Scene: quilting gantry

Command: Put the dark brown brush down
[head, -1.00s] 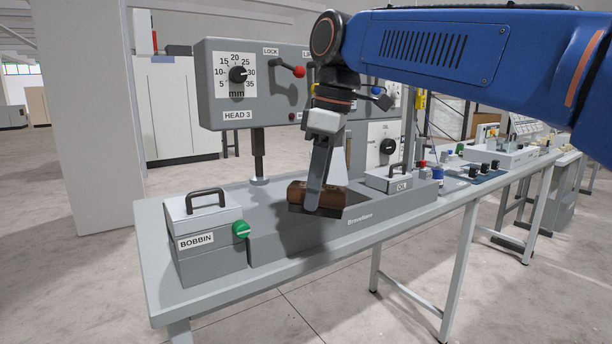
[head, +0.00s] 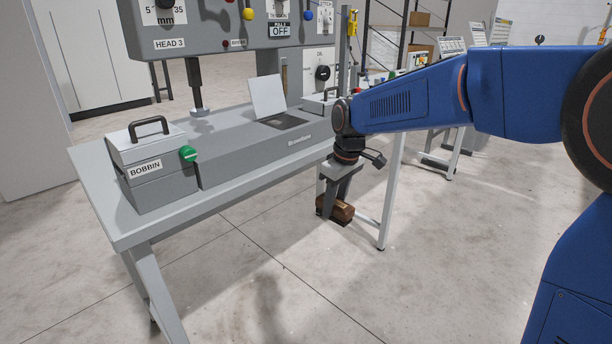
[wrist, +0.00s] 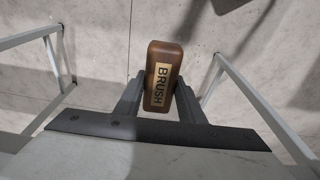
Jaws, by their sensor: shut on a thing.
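The dark brown brush (head: 340,209) is a wooden block held between the fingers of my gripper (head: 334,203), in front of the table's front edge and over the floor. In the wrist view the brush (wrist: 164,62) has a tan label reading BRUSH, and the two dark fingers of my gripper (wrist: 160,100) press on its sides. The gripper points down. The brush hangs clear of the tabletop; its exact height above the floor is hard to tell.
The grey table (head: 235,195) carries a BOBBIN box (head: 160,190) with a green knob (head: 188,153). A raised pale lid (head: 267,96) stands beside a dark opening (head: 285,122) in the machine bed. A table leg (head: 391,195) is close to the brush. The foreground floor (head: 300,285) is clear.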

